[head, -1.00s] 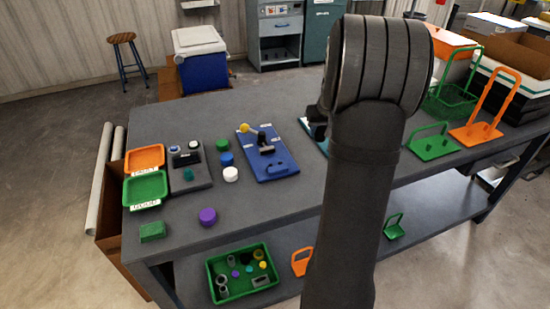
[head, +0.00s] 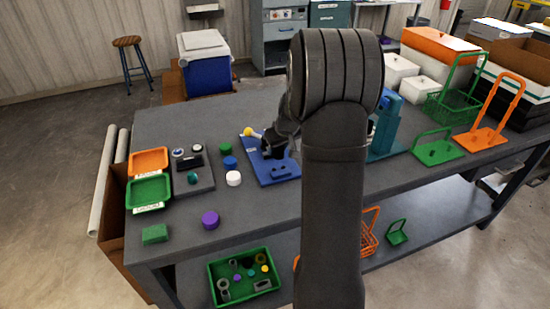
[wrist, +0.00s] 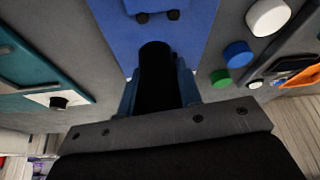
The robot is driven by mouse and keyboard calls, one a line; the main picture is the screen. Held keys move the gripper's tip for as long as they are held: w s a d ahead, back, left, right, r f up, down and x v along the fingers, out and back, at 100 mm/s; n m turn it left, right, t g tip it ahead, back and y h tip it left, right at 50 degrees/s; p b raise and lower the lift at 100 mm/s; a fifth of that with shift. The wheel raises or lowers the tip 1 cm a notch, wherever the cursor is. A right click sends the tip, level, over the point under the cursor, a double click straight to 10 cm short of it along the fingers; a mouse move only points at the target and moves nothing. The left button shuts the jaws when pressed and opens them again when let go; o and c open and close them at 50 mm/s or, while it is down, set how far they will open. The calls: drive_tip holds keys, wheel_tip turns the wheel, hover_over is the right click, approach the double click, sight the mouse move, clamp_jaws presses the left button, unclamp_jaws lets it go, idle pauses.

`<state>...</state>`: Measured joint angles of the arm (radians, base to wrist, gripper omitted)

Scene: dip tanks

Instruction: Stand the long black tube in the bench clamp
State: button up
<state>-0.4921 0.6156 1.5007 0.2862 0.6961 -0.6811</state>
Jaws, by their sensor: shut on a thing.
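My gripper (wrist: 158,92) is shut on a black tube (wrist: 156,62), which lies between its blue fingers in the wrist view and points toward the blue board. How long it is cannot be seen. The bench clamp's blue board (head: 283,172) lies flat on the bench, with a yellow knob (head: 248,132) at its far left edge. The board also shows in the wrist view (wrist: 190,32). In the head view my gripper (head: 284,138) is over the board and covers much of the clamp. Whether the tube touches the clamp cannot be told.
Green (head: 224,148), blue (head: 230,163) and white (head: 234,179) caps stand left of the board. A teal stand (head: 386,125) is right of my arm. Green and orange trays (head: 149,190) lie at the left; a purple cap (head: 211,220) stands near the front edge.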

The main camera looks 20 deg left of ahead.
sight(273, 163)
drive_tip(key=shift+a+f, duration=0.4)
drive_tip(key=shift+a, duration=0.15)
drive_tip(key=shift+f, duration=1.9)
drive_tip(key=shift+f, duration=0.15)
drive_tip(key=o, duration=1.2)
drive_tip(key=shift+c, duration=0.2)
drive_tip(key=v, duration=1.2)
drive_tip(key=shift+w, duration=0.1)
